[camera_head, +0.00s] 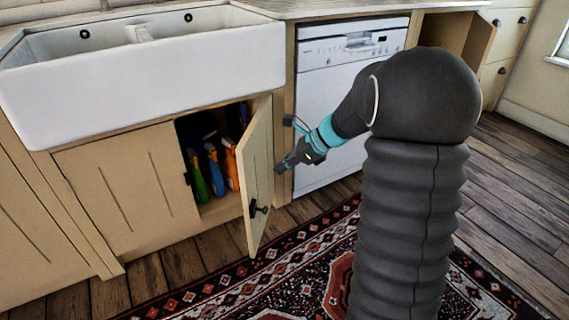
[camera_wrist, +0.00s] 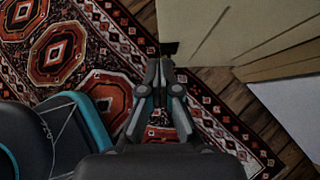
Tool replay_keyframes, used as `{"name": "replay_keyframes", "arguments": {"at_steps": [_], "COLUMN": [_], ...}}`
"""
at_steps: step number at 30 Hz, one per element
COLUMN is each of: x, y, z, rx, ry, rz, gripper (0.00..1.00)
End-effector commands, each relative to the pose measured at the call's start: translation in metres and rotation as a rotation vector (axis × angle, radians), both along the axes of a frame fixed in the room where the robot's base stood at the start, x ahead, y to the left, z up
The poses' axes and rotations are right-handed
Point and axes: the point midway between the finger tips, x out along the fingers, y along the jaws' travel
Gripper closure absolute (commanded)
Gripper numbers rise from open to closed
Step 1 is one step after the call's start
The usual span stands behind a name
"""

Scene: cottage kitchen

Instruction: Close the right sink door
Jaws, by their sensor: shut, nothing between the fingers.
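The right sink door (camera_head: 256,176) stands open below the white sink (camera_head: 150,75), swung out from the cabinet with its dark handle (camera_head: 257,208) near the free edge. In the wrist view the door (camera_wrist: 205,28) is at the top, its handle (camera_wrist: 169,48) just beyond my fingertips. My gripper (camera_head: 280,168) is shut and empty. In the head view it is to the right of the door, at its outer side. I cannot tell whether it touches the door. The left sink door (camera_head: 130,185) is closed.
Several spray bottles (camera_head: 215,170) stand inside the open cabinet. A white dishwasher (camera_head: 340,110) is behind my arm. Another cabinet door (camera_head: 478,45) is open at the far right. A patterned rug (camera_head: 300,265) covers the wooden floor in front.

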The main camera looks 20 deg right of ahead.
Motion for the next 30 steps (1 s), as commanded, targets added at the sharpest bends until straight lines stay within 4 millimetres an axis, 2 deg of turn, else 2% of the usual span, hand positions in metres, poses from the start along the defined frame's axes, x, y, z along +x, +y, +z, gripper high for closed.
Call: {"name": "replay_keyframes", "arguments": {"at_steps": [3,10,18,30], "x": [0.007,0.019,0.034,0.036], "y": [0.016,0.042,0.070,0.074], "z": [-0.018,-0.047,-0.043,-0.043], "rx": [0.000,-0.001,-0.002,-0.001], "ry": [0.002,0.002,-0.001,0.000], "rz": [0.004,0.003,0.001,0.001], "gripper": [1.00,1.00,1.00,1.00]}}
